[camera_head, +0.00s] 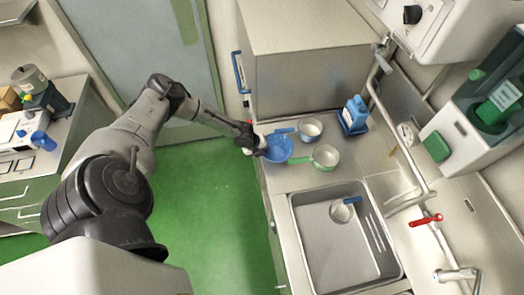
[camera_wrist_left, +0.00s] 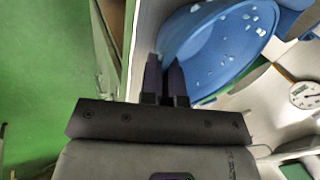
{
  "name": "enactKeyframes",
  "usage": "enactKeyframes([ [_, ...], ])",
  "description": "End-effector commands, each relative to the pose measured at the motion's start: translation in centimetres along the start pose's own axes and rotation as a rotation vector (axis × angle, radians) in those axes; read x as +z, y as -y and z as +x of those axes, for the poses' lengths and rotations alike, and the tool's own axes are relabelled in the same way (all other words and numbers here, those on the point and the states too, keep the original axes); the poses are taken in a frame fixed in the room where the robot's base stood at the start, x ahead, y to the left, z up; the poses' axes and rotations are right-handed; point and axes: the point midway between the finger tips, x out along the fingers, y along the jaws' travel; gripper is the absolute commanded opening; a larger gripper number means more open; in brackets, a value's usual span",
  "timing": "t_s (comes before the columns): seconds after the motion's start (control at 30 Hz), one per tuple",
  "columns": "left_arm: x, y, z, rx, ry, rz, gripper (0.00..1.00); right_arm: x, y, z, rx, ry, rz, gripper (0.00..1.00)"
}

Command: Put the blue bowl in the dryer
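The blue bowl (camera_head: 278,150) is at the left edge of the steel counter. My left gripper (camera_head: 259,144) is at its left side. In the left wrist view, the bowl (camera_wrist_left: 215,45) has pale specks on its inside. The fingers (camera_wrist_left: 166,82) are close together at its near wall, with a strip of blue between them, so the gripper looks shut on the rim. Whether the bowl is clear of the counter is hard to tell. No thing is clearly marked as the dryer; a large steel cabinet (camera_head: 310,75) with a blue handle (camera_head: 239,73) stands behind the bowl. My right gripper is out of view.
A white pan with a blue handle (camera_head: 310,127) and a green-handled pan (camera_head: 326,156) stand close right of the bowl. The sink (camera_head: 345,250) holds a small blue-handled pan. Green floor is free to the left.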

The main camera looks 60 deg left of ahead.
Motion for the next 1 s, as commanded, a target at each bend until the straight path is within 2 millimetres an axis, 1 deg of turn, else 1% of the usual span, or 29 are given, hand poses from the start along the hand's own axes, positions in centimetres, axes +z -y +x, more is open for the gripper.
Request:
enactKeyframes([
  [0.33,0.0,-0.1,0.2,-0.001,0.0,0.001,0.0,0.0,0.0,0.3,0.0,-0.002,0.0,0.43],
  [0.4,0.0,-0.1,0.1,0.0,0.0,0.001,0.09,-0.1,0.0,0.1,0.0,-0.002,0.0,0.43],
  [0.6,0.0,-0.1,0.1,0.0,0.0,0.001,0.28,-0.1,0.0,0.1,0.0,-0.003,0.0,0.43],
  [0.87,0.0,0.0,0.0,-0.001,0.0,0.001,0.29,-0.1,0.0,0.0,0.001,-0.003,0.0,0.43],
  [0.93,0.0,0.0,-0.2,0.0,0.0,0.001,0.29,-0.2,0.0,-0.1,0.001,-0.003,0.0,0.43],
  [1.0,0.1,-0.1,-0.9,0.0,0.0,0.003,0.29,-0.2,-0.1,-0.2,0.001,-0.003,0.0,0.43],
])
